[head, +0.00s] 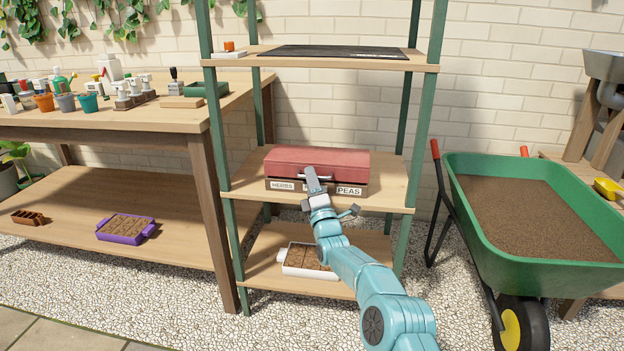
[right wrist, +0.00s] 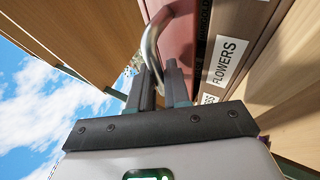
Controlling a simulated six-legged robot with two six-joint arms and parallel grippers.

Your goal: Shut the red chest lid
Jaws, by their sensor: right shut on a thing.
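The chest has a red lid (head: 340,160) and a wooden front (head: 340,188) with labels reading HERBS and PEAS. It sits on the middle shelf of the green-posted rack. My right gripper (head: 313,174) is in front of the chest, shut on the lid's metal handle (right wrist: 152,42). It hides part of the front. My left gripper is out of view.
The middle shelf (head: 235,182) has bare room left of the chest. Below it is a white tray (head: 284,261) with brown contents. A green wheelbarrow (head: 545,246) stands at right. A workbench (head: 160,115) with pots and a purple tray (head: 103,232) is at left.

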